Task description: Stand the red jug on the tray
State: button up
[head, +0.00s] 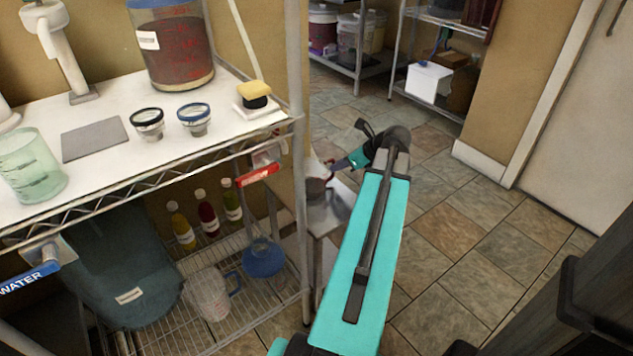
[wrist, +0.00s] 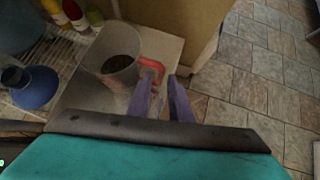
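The red jug, a clear jug (wrist: 120,58) with a red handle (wrist: 152,66) and dark contents, stands upright on a low pale stand (wrist: 85,95) in the wrist view. In the head view the jug (head: 316,188) shows partly behind the shelf post. My gripper (wrist: 162,82) has its two purple fingers apart, with the tips at the lower end of the red handle. I cannot tell whether they touch it. A flat grey plate (head: 95,138) lies on the white shelf top in the head view; it may be the tray, but I cannot tell.
The shelf top (head: 105,190) also holds two small cups (head: 148,123), a green beaker (head: 32,165), a large red-brown vessel (head: 172,45) and a sponge (head: 254,91). Below are bottles, a blue flask (head: 263,258) and another jug (head: 208,293).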

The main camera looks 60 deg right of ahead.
aim_at(316, 168)
jog(key=shift+x, duration=1.45)
jog(key=shift+b, duration=0.3)
jog(key=shift+b+x, duration=1.15)
jog(key=shift+x, duration=1.45)
jog(key=shift+s, duration=0.1)
grip_shut()
